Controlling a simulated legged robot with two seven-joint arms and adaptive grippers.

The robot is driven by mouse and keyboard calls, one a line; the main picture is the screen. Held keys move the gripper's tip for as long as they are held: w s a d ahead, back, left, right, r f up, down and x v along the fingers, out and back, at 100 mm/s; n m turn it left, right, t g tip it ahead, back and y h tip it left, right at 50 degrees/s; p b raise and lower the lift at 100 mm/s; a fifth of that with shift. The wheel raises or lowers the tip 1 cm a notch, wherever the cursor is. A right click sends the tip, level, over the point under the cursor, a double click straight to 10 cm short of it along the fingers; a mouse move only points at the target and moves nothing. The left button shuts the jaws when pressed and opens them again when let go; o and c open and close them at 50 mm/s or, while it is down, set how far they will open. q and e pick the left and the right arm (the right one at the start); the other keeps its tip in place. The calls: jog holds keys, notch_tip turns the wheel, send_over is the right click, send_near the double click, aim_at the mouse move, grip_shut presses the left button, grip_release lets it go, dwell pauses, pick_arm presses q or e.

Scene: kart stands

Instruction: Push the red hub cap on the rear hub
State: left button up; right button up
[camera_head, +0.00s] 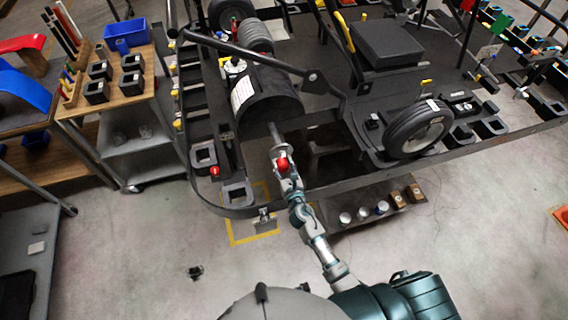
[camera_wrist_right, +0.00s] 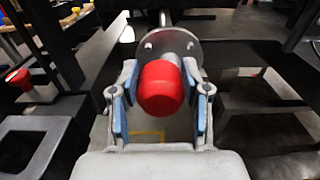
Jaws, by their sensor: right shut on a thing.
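The red hub cap (camera_head: 283,163) is between the fingers of my right gripper (camera_head: 285,168), which is shut on it. In the right wrist view the red hub cap (camera_wrist_right: 162,88) sits between the blue-padded fingers of the right gripper (camera_wrist_right: 160,108). Directly behind it is the rear hub (camera_wrist_right: 150,46), a grey disc with a short stub. The rear hub (camera_head: 277,146) also shows at the end of an axle below the black seat-like drum. The cap lines up with the stub; its far side is hidden, so I cannot tell how far it is on. My left gripper is not in view.
Another red cap (camera_head: 215,171) stands by the black square holders at the frame's left edge. A wheel with a black tyre (camera_head: 418,129) lies to the right. A low shelf with small cups (camera_head: 362,213) is below the frame.

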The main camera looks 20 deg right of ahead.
aim_at(283, 156)
jog(key=shift+d, duration=0.3)
jog(key=shift+d+f, duration=0.1)
jog(key=shift+d, duration=0.3)
dwell(0.3)
jog(key=shift+a, duration=0.1)
dwell(0.9)
jog(key=shift+w, duration=1.55)
jog(key=o, duration=1.4)
jog(key=shift+c, duration=0.2)
jog(key=s, duration=1.2)
